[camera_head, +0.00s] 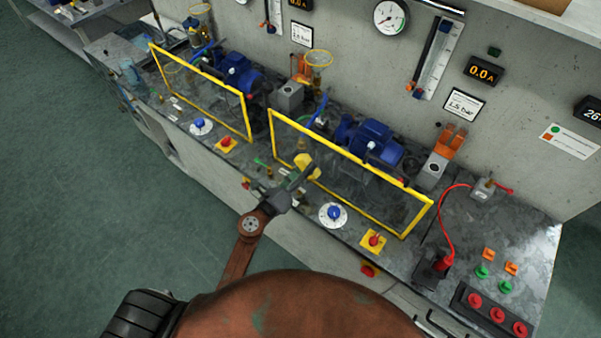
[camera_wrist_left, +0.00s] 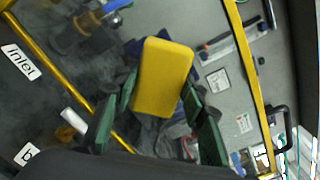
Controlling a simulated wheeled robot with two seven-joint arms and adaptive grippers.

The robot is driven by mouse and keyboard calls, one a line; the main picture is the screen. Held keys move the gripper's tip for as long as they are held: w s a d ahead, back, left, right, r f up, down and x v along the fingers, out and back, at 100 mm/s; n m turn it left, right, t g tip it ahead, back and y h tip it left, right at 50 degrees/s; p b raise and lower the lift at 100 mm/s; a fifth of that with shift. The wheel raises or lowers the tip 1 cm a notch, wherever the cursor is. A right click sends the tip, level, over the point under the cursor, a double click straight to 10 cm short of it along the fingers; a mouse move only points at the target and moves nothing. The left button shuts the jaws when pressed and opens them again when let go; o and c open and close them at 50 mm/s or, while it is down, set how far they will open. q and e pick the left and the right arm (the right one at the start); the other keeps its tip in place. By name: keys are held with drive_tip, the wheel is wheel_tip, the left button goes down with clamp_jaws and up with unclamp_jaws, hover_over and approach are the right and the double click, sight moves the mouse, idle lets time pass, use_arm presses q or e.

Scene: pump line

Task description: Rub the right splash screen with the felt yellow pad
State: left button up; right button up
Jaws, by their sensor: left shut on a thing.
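The right splash screen (camera_head: 345,165) is a clear panel in a yellow frame, standing in front of a blue motor pump. The felt yellow pad (camera_head: 307,166) is held at my left gripper (camera_head: 296,180), near the left part of this screen. In the left wrist view the yellow pad (camera_wrist_left: 163,77) sits between two green fingers (camera_wrist_left: 150,108), shut on it. The yellow frame (camera_wrist_left: 250,70) shows beyond and around it. I cannot tell if the pad touches the panel. My right gripper is not in view.
The left splash screen (camera_head: 200,88) stands to the left. Along the bench front are a blue knob (camera_head: 334,213), a red-yellow stop switch (camera_head: 373,241) and a red cable (camera_head: 444,220). Red sockets (camera_head: 497,314) are at lower right. Gauges hang on the wall behind.

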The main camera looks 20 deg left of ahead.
sight(314, 172)
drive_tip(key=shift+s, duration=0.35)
use_arm(q)
drive_tip(key=shift+w, duration=0.1)
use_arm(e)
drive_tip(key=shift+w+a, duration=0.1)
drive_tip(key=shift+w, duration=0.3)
use_arm(q)
drive_tip(key=shift+x, duration=0.75)
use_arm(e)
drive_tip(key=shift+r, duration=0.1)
use_arm(q)
drive_tip(key=shift+d, duration=0.1)
